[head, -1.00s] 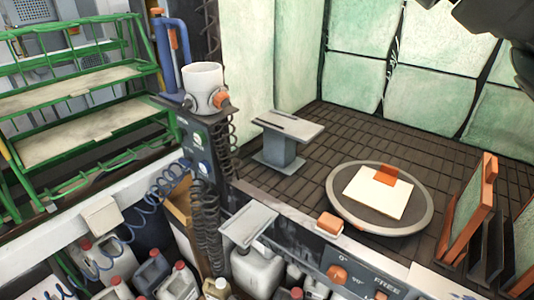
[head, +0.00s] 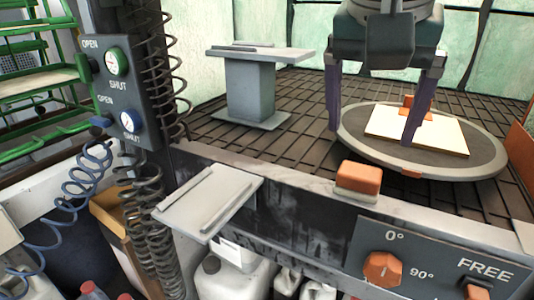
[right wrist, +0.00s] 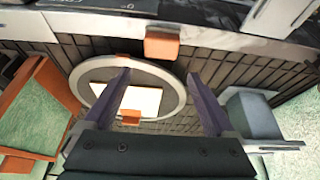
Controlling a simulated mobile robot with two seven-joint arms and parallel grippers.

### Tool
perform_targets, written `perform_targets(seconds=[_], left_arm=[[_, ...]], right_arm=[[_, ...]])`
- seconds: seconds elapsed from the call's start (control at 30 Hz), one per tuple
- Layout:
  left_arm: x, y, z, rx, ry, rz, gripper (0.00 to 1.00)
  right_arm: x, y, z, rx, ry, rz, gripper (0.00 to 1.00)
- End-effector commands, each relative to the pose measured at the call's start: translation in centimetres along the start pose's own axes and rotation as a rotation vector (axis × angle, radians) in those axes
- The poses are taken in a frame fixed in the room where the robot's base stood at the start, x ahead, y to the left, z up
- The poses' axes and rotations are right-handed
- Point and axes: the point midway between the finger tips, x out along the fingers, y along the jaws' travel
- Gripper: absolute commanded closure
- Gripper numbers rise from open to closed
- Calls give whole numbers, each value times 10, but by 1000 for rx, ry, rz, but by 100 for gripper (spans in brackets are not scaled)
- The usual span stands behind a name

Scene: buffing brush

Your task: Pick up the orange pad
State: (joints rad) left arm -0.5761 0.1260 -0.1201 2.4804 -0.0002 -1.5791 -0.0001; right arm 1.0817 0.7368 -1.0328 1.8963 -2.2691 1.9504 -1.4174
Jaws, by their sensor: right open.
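An orange pad (head: 358,180) with a pale underside lies on the front ledge of the grey work bay. It also shows in the right wrist view (right wrist: 161,44), at the top middle, beyond the fingertips. My right gripper (head: 372,135) points down with its two purple fingers wide apart and nothing between them. In the head view its fingers show above and behind the pad, partly over the turntable. In the right wrist view the pad lies roughly in line with the gap between the fingers (right wrist: 158,73). My left gripper is in neither view.
A round turntable (head: 480,160) bears a pale board (head: 445,138) with a flat orange piece standing at its back. A grey pedestal (head: 250,90) stands left of it. A control panel with an orange knob (head: 382,268) is below the ledge. A grey shelf (head: 208,203) juts out front left.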

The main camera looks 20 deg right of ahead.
Motion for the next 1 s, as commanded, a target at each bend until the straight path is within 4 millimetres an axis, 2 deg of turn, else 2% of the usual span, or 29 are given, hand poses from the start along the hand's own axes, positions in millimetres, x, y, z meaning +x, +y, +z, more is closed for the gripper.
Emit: perform_targets(seconds=[0.1,0.33,0.6,0.87,1.0], left_arm=[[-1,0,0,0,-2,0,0],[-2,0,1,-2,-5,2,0],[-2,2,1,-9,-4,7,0],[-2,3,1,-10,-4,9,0],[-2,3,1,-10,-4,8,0]], right_arm=[[19,1,1,1,-6,3,10],[40,-1,2,0,-7,1,10],[80,-4,5,0,-7,-2,10],[84,-4,4,-1,-6,-5,10],[84,-4,4,0,-6,-4,22]])
